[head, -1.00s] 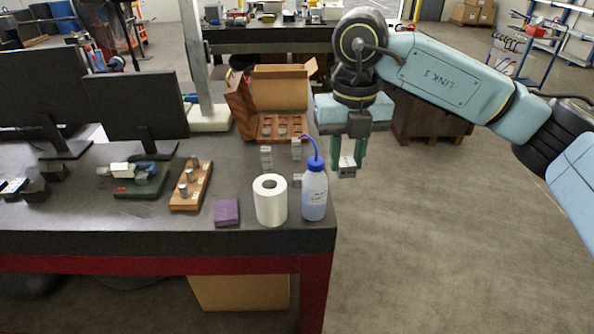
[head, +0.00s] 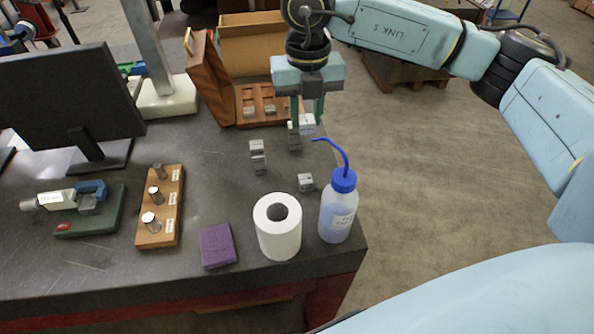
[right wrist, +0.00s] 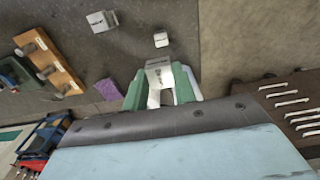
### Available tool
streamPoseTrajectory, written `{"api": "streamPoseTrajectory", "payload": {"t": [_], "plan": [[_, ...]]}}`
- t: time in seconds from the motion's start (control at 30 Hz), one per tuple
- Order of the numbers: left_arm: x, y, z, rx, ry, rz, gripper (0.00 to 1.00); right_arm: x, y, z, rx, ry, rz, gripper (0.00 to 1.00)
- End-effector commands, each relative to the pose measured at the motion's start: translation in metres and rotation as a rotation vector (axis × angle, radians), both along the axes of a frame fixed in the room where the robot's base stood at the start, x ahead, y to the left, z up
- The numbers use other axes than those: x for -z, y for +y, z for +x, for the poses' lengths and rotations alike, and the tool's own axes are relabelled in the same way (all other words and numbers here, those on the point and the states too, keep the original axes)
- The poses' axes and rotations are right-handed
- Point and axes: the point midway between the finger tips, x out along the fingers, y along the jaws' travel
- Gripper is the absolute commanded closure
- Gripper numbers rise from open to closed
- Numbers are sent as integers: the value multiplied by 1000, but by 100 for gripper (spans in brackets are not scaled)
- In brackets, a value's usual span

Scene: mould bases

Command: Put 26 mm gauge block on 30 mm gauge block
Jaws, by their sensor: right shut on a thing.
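My right gripper (head: 308,110) is shut on a small grey gauge block (head: 308,125) near the table's right edge. In the right wrist view the held block (right wrist: 159,72) shows a pale labelled face between the green fingers of the gripper (right wrist: 160,92). Other grey gauge blocks stand on the table: one just left of the held block (head: 294,138), a pair further left (head: 257,150), and one nearer the bottle (head: 305,182). The right wrist view shows a block (right wrist: 161,40) apart from the held one. The labels are too small to read. My left gripper is not in view.
A wooden case (head: 243,105) with blocks stands behind. A wooden stand with metal cylinders (head: 170,210) and a micrometer (head: 75,200) lie left.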

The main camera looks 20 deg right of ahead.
Motion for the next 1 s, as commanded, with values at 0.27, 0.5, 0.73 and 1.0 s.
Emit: {"api": "streamPoseTrajectory", "payload": {"t": [0.27,0.5,0.73,1.0], "plan": [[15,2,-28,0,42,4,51,55,-1,-2,-2,0,-1,100],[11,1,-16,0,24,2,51,89,-1,-2,-4,-1,0,100],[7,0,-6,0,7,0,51,120,0,-3,-3,1,-1,100],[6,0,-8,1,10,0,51,143,0,-2,-4,-3,0,100]]}}
